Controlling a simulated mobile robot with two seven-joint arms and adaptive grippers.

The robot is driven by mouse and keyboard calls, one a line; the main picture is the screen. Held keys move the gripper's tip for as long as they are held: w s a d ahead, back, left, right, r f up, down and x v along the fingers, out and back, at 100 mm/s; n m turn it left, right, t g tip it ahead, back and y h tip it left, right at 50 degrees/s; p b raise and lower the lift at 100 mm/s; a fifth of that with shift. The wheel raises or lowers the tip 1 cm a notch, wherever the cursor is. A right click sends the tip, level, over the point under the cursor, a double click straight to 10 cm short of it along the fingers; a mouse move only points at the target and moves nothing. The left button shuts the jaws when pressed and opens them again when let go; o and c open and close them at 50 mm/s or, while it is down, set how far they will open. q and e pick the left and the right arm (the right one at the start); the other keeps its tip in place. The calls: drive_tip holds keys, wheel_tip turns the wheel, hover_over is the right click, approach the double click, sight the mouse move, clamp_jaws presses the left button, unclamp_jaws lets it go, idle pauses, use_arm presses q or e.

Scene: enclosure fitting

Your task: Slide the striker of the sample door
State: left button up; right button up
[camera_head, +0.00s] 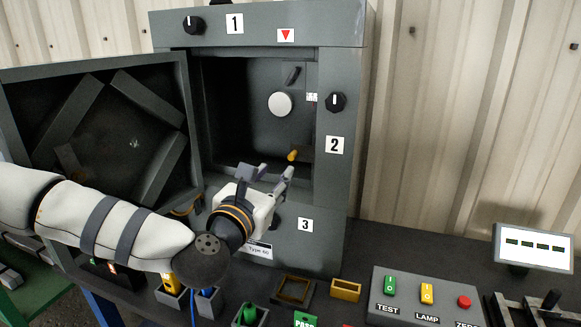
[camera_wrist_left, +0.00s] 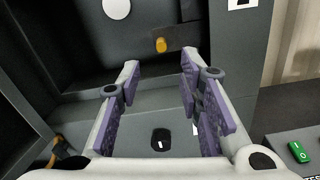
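A grey enclosure (camera_head: 330,240) stands open on the dark bench. Its door (camera_head: 188,110) is swung out to the left. Inside, on the right, a small yellow knob (camera_head: 292,155) sticks out from a dark block; it also shows in the left wrist view (camera_wrist_left: 161,45). I cannot tell for sure whether this knob is the striker. My left gripper (camera_head: 267,177) is open and empty at the front of the opening, below and in front of the knob. In the left wrist view its fingers (camera_wrist_left: 160,78) are spread apart, with the knob beyond them. My right gripper is not in view.
Inside is a round white disc (camera_head: 280,104). A black dial (camera_head: 335,102) sits on the right front frame. Below stand a brown tray (camera_head: 293,290), a yellow bin (camera_head: 346,290) and a switch panel (camera_head: 430,297). A small display (camera_head: 534,247) is at the right.

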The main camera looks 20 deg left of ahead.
sight(290, 159)
use_arm(q)
drive_tip(key=w, duration=1)
drive_tip(key=shift+d+f, duration=0.1)
drive_tip(key=shift+d, duration=0.15)
clamp_jaws()
